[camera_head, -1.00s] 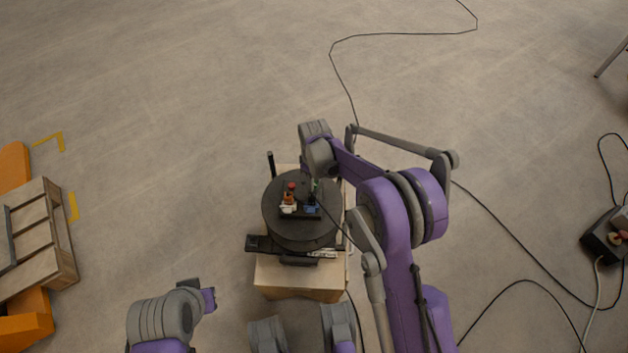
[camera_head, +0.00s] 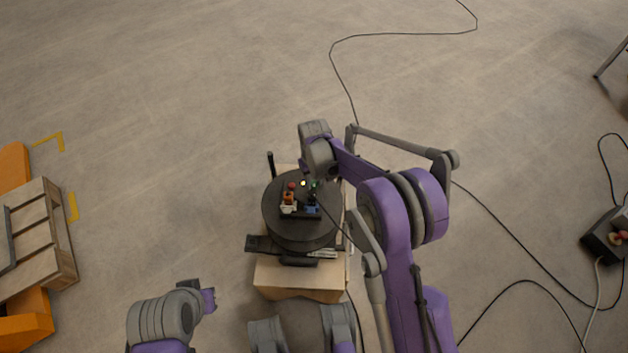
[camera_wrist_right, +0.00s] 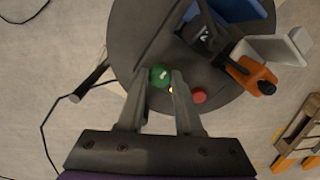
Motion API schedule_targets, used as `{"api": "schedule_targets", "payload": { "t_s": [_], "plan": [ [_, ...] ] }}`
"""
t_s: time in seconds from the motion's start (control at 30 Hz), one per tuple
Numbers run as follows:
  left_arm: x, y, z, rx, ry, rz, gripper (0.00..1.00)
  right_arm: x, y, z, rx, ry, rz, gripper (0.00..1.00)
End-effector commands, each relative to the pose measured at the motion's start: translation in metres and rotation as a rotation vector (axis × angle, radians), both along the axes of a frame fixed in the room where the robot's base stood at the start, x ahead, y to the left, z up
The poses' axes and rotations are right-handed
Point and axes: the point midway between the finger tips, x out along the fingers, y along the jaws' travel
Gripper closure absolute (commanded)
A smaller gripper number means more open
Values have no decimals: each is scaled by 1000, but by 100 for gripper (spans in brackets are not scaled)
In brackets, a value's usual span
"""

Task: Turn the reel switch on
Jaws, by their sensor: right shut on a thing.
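The reel (camera_head: 275,220) is a dark round drum on a wooden box. Its switch, a green knob (camera_wrist_right: 160,76) with a white mark, shows in the right wrist view on the drum's top. My right gripper (camera_wrist_right: 165,78) is shut on this knob, with a finger at each side. In the head view the right gripper (camera_head: 313,180) is over the drum's top and its fingertips are mostly hidden. A small pale yellow light (camera_head: 303,184) glows beside it. A red button (camera_wrist_right: 199,96) sits next to the knob. My left gripper (camera_head: 208,300) is at the lower left, away from the reel; its jaws are unclear.
An orange plug-like part (camera_wrist_right: 252,76) and a blue part (camera_wrist_right: 238,9) sit on the drum. The wooden box (camera_head: 285,278) stands beneath. A pallet (camera_head: 55,250) is at left, a dark box (camera_head: 600,240) at right. Black cables cross the floor.

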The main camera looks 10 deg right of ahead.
Motion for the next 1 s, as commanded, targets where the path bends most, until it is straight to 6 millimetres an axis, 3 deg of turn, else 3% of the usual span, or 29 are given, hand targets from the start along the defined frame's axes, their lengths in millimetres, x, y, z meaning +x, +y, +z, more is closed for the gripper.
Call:
{"api": "schedule_targets", "payload": {
  "t_s": [0.33, 0.37, 0.5, 0.83, 1.0],
  "plan": [
    [0, 0, 0, 0, 0, 0, 100, 0, 0, 0, 0, -1, -3, 100],
    [0, 0, 0, 0, 0, 0, 100, 0, 0, 0, 0, -1, -3, 61],
    [0, 0, 0, 0, 0, 0, 100, 0, 0, 0, 0, -1, -3, 36],
    [0, 0, 1, 0, 0, 0, 100, 0, 0, 3, 0, 0, -2, 36],
    [-1, 0, 8, 0, -2, 0, 100, 0, 0, 26, 0, -1, -2, 36]
  ]
}}
